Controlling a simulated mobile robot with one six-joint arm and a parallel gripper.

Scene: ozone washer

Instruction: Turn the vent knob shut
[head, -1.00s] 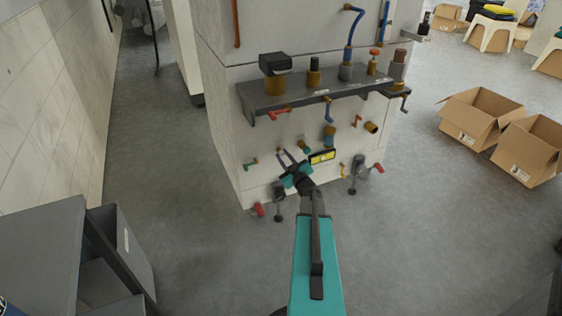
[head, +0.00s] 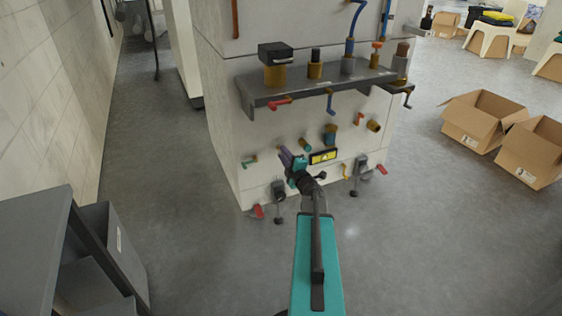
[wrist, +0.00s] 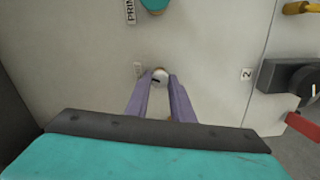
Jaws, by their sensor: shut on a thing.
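A small round pale knob (wrist: 160,73) with a dark mark on its face sits on the white panel in the wrist view. I take it for the vent knob, though I cannot read its label. My gripper (wrist: 159,80) has its two purple fingers on either side of it, shut on it at the tips. The knob is hidden there behind the fingers.
A teal round part (wrist: 153,5) is above the knob in the wrist view. A black knob (wrist: 288,77) and a red handle (wrist: 303,126) stand to the right. A dark shelf (head: 310,92) with fittings juts out above my gripper. Cardboard boxes (head: 478,135) lie on the floor at right.

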